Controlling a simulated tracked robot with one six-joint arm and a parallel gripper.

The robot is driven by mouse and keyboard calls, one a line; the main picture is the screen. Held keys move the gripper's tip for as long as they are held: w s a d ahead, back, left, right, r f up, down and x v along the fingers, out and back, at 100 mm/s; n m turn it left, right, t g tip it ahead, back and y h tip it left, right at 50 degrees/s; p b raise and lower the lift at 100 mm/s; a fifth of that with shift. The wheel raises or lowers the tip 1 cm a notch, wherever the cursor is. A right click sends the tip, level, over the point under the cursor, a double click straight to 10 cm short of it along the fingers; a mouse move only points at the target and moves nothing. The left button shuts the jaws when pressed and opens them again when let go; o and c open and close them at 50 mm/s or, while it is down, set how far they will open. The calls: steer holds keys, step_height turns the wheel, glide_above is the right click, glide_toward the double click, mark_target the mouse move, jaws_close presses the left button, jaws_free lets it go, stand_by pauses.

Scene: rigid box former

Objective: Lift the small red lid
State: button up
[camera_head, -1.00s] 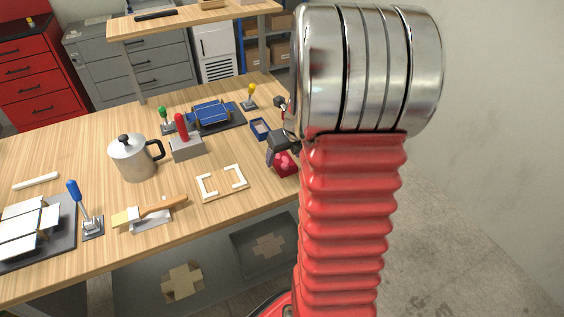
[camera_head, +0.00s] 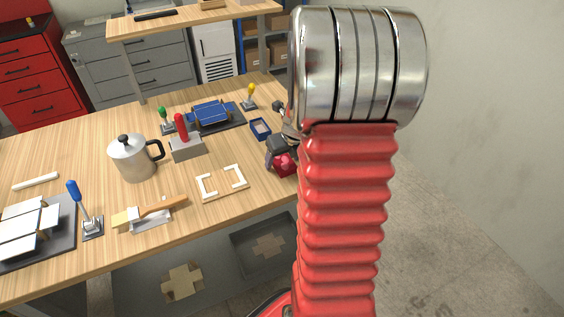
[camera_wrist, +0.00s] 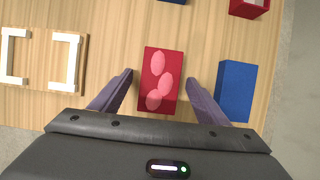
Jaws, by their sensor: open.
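The small red lid (camera_wrist: 160,80) shows in the wrist view as a dark red rectangle with pink oval marks, on or just above the wooden table. My gripper (camera_wrist: 160,88) is open, with one purple finger on each side of the lid and a visible gap on both sides. In the head view the red lid (camera_head: 284,164) is partly hidden by my gripper (camera_head: 279,156) and arm. I cannot tell the exact height of the fingers over the table.
A blue block (camera_wrist: 237,91) lies just right of the right finger. A red open box (camera_wrist: 249,6) is at the top right. White corner brackets (camera_wrist: 66,62) lie to the left. A blue tray (camera_head: 260,128), a metal pot (camera_head: 132,158) and a red-handled block (camera_head: 186,147) stand on the table.

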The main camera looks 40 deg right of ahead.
mark_target(283, 162)
steer(key=shift+f, duration=0.1)
steer(key=shift+c, duration=0.6)
steer(key=c, duration=1)
step_height(283, 162, up, 10)
steer(key=shift+a, duration=0.1)
stand_by(0.3)
